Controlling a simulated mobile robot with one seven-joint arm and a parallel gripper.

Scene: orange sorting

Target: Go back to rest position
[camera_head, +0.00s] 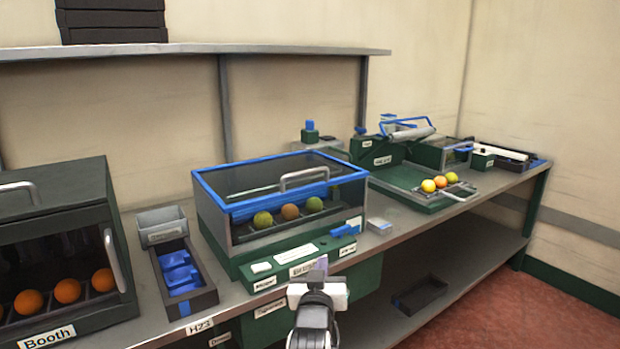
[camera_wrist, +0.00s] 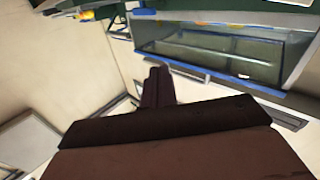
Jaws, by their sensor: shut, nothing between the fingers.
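My gripper (camera_head: 320,268) is in front of the bench at the lower middle of the head view, near the front of the blue-rimmed glass box (camera_head: 280,169). It is shut and holds nothing. In the wrist view its dark fingers (camera_wrist: 157,85) are together, and the glass box (camera_wrist: 215,55) shows tilted beyond them. I cannot tell whether the gripper touches the bench front. Several oranges lie in the booth at the left, among them one orange (camera_head: 67,291). Three greenish to orange fruits (camera_head: 290,211) lie inside the glass box. Three yellow to orange fruits (camera_head: 440,182) lie on the green tray at the right.
The dark booth (camera_head: 60,205) stands at the left end of the bench, beside a bin with blue parts (camera_head: 180,270). The green tray (camera_head: 405,187) with a blue-handled device (camera_head: 405,130) stands at the right. A lower shelf (camera_head: 465,262) holds a dark tray (camera_head: 420,294). Red floor (camera_head: 530,310) is clear.

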